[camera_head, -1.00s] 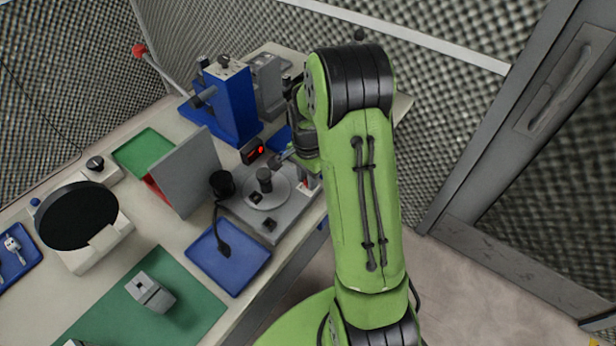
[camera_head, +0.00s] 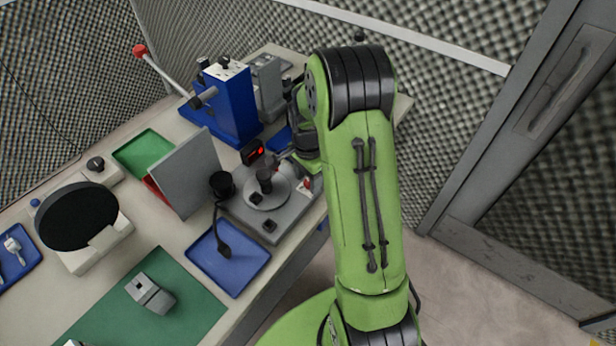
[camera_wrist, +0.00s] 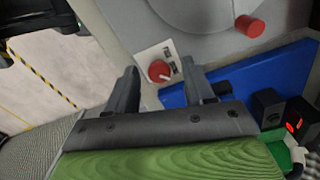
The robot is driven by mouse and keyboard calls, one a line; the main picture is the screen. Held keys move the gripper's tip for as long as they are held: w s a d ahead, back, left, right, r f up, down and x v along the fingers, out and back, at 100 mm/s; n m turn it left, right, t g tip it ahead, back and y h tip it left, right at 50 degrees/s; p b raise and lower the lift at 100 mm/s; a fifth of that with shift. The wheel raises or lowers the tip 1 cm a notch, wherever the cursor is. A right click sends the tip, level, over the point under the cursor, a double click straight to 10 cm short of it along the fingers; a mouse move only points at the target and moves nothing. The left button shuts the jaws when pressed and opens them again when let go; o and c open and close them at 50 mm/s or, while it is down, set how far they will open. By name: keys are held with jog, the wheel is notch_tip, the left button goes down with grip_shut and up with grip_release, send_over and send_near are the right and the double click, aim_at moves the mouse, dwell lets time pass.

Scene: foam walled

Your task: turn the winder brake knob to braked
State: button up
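The winder is a grey base (camera_head: 243,217) with a round disc and a dark upright post on the bench. Its brake knob, a small red knob (camera_head: 307,184) on a white label, sits at the base's right corner. In the wrist view the red knob (camera_wrist: 158,71) has a pale pointer mark, and its label print is too small to read. My gripper (camera_wrist: 160,75) is open and empty, its two fingers on either side of the knob in the picture; contact cannot be told. In the head view my arm hides most of the gripper.
A red cylinder (camera_wrist: 250,26) stands near the disc edge, and a blue tray (camera_wrist: 240,78) lies beside the base. A small box with a red display (camera_head: 253,151), a blue press (camera_head: 228,108) and a grey upright panel (camera_head: 188,176) stand around the winder.

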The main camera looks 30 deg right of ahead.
aim_at(308, 182)
notch_tip(308, 182, up, 16)
jog(key=p, duration=0.3)
jog(key=shift+f, duration=0.15)
jog(key=s+a+r+n+t, duration=0.3)
jog(key=s+a+r+n, duration=0.55)
jog(key=s, duration=0.25)
jog(key=s+a+n+t, duration=0.2)
jog(key=s+n, duration=0.5)
jog(key=s, duration=0.2)
jog(key=shift+s+a+f+t, duration=0.15)
jog(key=shift+s+a+t, duration=0.15)
jog(key=shift+s+a, duration=0.1)
